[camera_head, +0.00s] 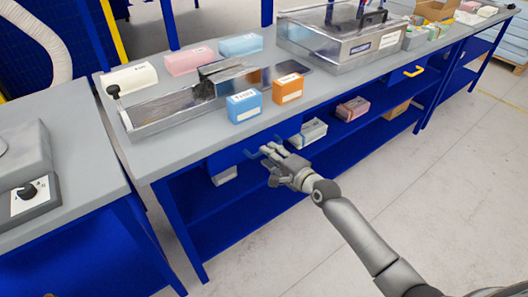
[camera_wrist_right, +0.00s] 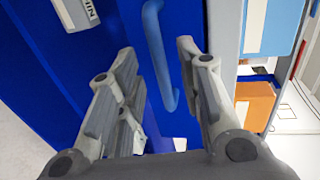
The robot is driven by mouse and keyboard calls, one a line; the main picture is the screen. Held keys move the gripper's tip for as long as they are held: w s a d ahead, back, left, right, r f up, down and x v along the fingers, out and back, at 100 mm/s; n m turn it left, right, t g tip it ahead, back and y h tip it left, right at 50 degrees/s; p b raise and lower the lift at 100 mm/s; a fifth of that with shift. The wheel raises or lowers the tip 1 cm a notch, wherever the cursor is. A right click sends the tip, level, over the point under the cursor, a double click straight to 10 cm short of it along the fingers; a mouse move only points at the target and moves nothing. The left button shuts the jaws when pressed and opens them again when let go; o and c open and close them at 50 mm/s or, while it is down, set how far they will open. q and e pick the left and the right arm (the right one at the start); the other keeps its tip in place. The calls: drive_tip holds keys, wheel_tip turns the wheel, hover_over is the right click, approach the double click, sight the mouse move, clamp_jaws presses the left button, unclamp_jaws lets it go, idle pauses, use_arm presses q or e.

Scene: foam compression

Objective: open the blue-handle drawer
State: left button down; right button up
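The blue drawer (camera_head: 228,158) sits under the front edge of the grey workbench and looks shut. Its blue handle (camera_head: 250,153) is just left of my right gripper (camera_head: 268,160) in the head view. In the right wrist view the handle (camera_wrist_right: 158,55) is a curved bar on the blue drawer front (camera_wrist_right: 222,30). My right gripper (camera_wrist_right: 155,60) is open there, with one finger on each side of the handle. The fingers look apart from the bar. My left gripper is not in view.
The grey workbench (camera_head: 165,150) carries a metal tray (camera_head: 165,112), a blue box (camera_head: 244,106), an orange box (camera_head: 288,88) and a metal machine (camera_head: 345,50). Boxes stand on the blue shelf below. The floor in front is clear.

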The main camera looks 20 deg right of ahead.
drive_tip(key=shift+x, duration=1.9)
drive_tip(key=shift+c, duration=0.3)
clamp_jaws()
